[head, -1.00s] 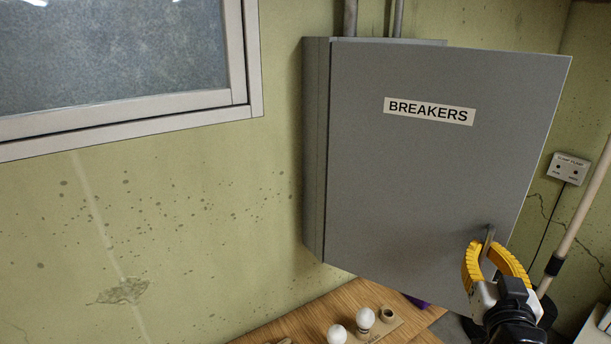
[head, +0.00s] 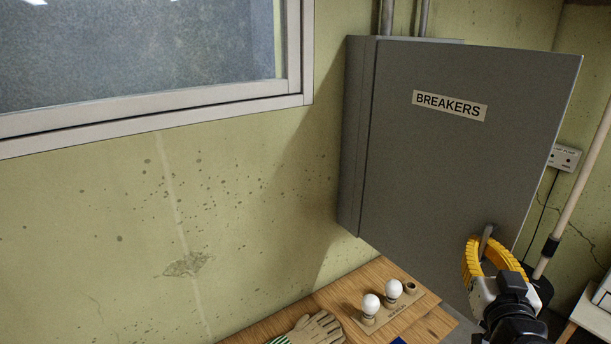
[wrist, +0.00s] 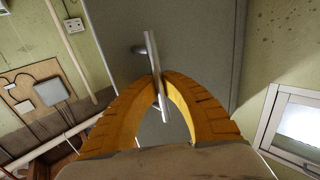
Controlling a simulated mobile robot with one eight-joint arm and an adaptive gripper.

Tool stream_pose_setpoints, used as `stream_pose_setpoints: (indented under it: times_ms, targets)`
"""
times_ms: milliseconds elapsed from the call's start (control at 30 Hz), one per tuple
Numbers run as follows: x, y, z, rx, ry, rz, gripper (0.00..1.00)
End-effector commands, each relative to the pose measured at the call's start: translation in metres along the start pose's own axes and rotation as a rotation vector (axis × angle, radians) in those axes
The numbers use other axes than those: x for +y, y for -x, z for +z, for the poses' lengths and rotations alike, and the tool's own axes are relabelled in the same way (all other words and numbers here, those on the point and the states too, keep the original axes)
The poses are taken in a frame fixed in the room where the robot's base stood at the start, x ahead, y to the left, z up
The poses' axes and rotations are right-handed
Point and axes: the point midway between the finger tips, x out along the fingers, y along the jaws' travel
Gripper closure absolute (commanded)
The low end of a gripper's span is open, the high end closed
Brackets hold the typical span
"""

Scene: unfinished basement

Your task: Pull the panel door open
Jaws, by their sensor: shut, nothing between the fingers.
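The grey panel door (head: 455,150), labelled BREAKERS, stands ajar. Its hinge side is at the left on the breaker box (head: 355,135), and its right edge stands out from the wall. The box's inside is hidden behind the door. A metal bar handle (head: 486,240) is near the door's lower right; it also shows in the wrist view (wrist: 151,50). My gripper (head: 484,243) is at the handle, its yellow fingers curved together with tips meeting at the bar in the wrist view (wrist: 160,78). The bar crosses the tips; I cannot tell how firmly they touch it.
Below is a wooden bench (head: 270,325) with work gloves (head: 312,330) and two bulbs on a board (head: 425,300). A pale pole (head: 575,200) stands right of the door. A window (head: 150,60) is at upper left.

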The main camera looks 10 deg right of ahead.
Motion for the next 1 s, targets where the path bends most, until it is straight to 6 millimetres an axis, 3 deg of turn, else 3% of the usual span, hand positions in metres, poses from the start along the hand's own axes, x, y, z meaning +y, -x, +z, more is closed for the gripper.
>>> stream_pose_setpoints:
  times_ms: [267,300,400,767,1000]
  targets:
    - [0.003,0.002,0.002,0.0,0.001,0.009,1.0]
    - [0.003,0.003,0.002,0.0,0.001,0.009,0.96]
    - [0.002,0.002,0.002,0.0,0.001,0.008,0.68]
    - [0.001,0.001,-0.001,0.0,0.0,0.002,0.68]
    - [0.001,0.001,-0.019,0.0,0.0,0.002,0.68]
